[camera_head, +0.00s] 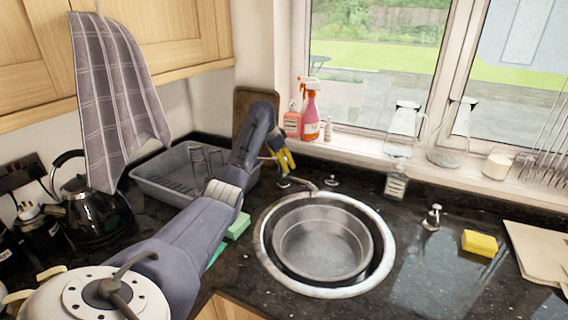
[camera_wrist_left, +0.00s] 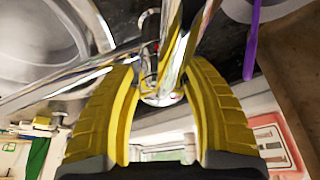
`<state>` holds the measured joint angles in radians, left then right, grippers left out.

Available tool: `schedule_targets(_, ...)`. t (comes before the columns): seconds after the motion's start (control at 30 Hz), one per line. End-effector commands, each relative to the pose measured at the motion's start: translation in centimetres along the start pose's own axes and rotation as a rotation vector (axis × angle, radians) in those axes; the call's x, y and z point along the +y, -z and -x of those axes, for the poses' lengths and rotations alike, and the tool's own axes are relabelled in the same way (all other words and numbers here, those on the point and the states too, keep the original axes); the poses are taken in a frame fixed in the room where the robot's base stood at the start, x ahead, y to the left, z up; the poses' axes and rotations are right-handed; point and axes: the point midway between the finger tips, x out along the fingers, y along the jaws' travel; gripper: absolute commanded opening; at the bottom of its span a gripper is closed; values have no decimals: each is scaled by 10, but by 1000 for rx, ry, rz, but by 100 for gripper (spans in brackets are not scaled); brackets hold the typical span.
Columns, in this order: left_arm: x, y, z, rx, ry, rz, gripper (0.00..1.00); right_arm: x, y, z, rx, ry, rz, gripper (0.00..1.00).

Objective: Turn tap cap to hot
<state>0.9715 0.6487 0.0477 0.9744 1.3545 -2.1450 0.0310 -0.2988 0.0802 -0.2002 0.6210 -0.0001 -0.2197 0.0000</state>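The chrome tap stands at the back of the round sink, its thin spout (camera_head: 302,184) reaching over the rim. In the left wrist view a chrome tap cap (camera_wrist_left: 162,96) with a small red mark sits between my yellow fingers. My left gripper (camera_head: 284,160) is above and behind the sink's back-left edge. In the wrist view my left gripper (camera_wrist_left: 163,75) is open, one finger on each side of the cap, with gaps visible. The gripper hides part of the tap in the head view. A second tap cap (camera_head: 331,181) stands to the right. My right gripper does not show.
A metal basin (camera_head: 322,243) sits in the sink (camera_head: 268,262). A grey dish rack (camera_head: 165,187) is left of it. Spray bottles (camera_head: 311,112) and glass jars (camera_head: 402,130) stand on the windowsill. A yellow sponge (camera_head: 480,243) lies on the right counter, which has free room.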

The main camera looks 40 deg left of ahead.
Motion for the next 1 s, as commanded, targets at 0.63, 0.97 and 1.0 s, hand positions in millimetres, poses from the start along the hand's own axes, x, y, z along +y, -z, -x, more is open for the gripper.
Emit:
schedule_targets(0.63, -2, 0, 26, 1, 4, 1, 65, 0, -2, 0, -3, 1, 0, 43)
schedule_targets(0.97, -2, 0, 83, 0, 4, 0, 65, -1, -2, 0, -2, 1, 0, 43)
schedule_targets(1.0, -2, 0, 89, -1, 5, 0, 65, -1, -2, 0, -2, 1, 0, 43)
